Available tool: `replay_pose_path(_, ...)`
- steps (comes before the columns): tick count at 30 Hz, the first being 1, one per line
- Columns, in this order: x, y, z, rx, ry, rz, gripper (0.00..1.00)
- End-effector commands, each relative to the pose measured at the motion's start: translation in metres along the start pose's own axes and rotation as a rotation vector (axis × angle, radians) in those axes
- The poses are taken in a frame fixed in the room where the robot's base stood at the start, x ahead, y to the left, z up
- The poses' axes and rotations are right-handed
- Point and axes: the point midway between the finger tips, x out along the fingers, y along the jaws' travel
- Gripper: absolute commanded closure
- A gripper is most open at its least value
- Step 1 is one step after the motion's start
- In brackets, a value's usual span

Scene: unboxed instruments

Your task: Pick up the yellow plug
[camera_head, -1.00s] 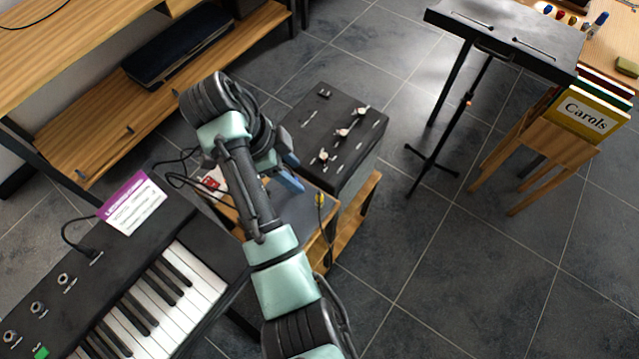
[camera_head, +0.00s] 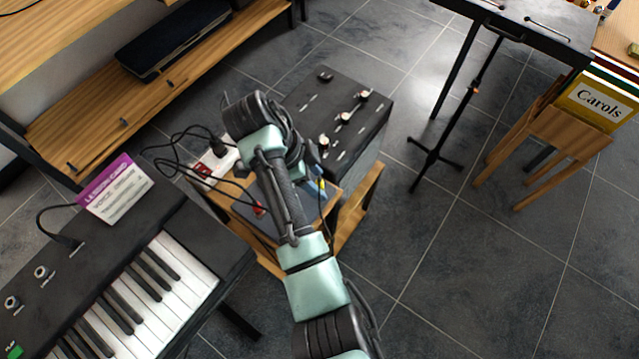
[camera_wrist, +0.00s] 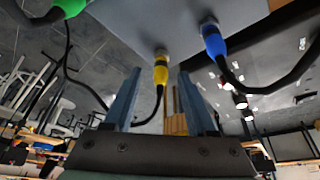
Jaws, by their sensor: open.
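The yellow plug (camera_wrist: 161,68) sits at the edge of a grey-blue panel (camera_wrist: 150,20) in the wrist view, with a dark cable running from it. In the head view a small bit of the yellow plug (camera_head: 321,185) shows beside my gripper (camera_head: 317,174), mostly hidden by the arm. My gripper (camera_wrist: 160,82) is open, with one blue finger on each side of the yellow plug in the wrist view. I cannot tell whether either finger touches it.
A green plug (camera_wrist: 70,7) and a blue plug (camera_wrist: 213,40) flank the yellow one, with cables. A black amplifier (camera_head: 345,100), keyboard (camera_head: 150,270) and power strip (camera_head: 215,165) stand close by.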

Motion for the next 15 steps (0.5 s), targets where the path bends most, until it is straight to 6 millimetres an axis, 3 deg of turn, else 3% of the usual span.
replay_pose_path(4,0.016,0.000,0.000,-0.001,0.000,0.000,0.43)
replay_pose_path(11,0.019,0.000,0.000,-0.001,-0.001,-0.001,0.43)
replay_pose_path(12,0.019,0.000,0.000,-0.001,-0.001,-0.001,0.45)
replay_pose_path(15,0.019,0.000,0.000,-0.001,0.000,-0.001,0.63)
